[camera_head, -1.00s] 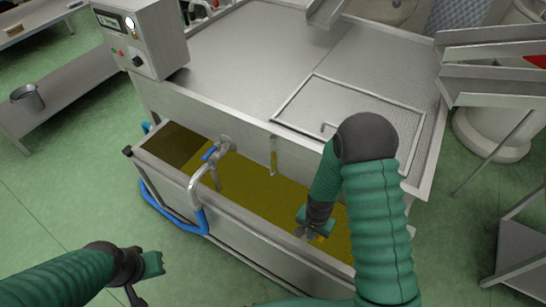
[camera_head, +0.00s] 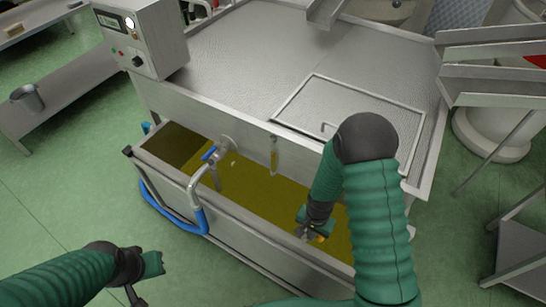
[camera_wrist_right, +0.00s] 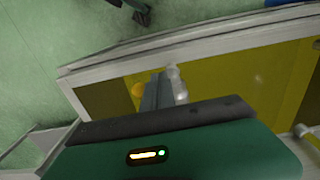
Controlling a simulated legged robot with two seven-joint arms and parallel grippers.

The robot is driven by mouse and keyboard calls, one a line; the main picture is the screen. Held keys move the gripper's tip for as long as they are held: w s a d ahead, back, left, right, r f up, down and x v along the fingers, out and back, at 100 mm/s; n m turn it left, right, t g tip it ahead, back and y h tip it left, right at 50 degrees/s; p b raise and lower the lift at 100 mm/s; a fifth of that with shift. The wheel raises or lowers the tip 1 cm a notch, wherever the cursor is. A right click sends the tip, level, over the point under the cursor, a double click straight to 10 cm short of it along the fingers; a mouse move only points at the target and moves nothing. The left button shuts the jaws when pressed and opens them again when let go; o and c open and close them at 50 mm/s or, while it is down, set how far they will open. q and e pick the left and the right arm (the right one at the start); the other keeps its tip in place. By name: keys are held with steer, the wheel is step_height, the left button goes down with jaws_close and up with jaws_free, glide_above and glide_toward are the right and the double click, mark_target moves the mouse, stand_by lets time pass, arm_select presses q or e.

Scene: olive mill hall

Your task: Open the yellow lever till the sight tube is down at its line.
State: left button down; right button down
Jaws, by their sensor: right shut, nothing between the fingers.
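The yellow lever shows only as a small yellow-orange bit (camera_head: 319,238) beside my right gripper (camera_head: 303,235) in the head view. In the right wrist view a round yellow-orange end (camera_wrist_right: 138,90) sits just left of my right gripper's fingers (camera_wrist_right: 158,88). The fingers are shut and empty; I cannot tell whether they touch the lever. The rest of the lever is hidden. A narrow sight tube (camera_head: 274,155) with yellowish content stands upright on the tank front; its line is too small to make out. My left gripper (camera_head: 138,292) hangs over the floor, its jaws unclear.
An open trough (camera_head: 180,188) holds yellow-green oil under the steel tank (camera_head: 255,50). A bent pipe with a blue handle (camera_head: 209,154) and a blue hose (camera_head: 165,215) are left of my right arm. A control box (camera_head: 145,38) stands at upper left.

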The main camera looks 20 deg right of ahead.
stand_by(0.4)
steer(key=shift+s+d, duration=0.25)
steer(key=shift+d, duration=0.75)
steer(key=shift+s+d, duration=0.2)
steer(key=shift+d, duration=0.8)
stand_by(5.6)
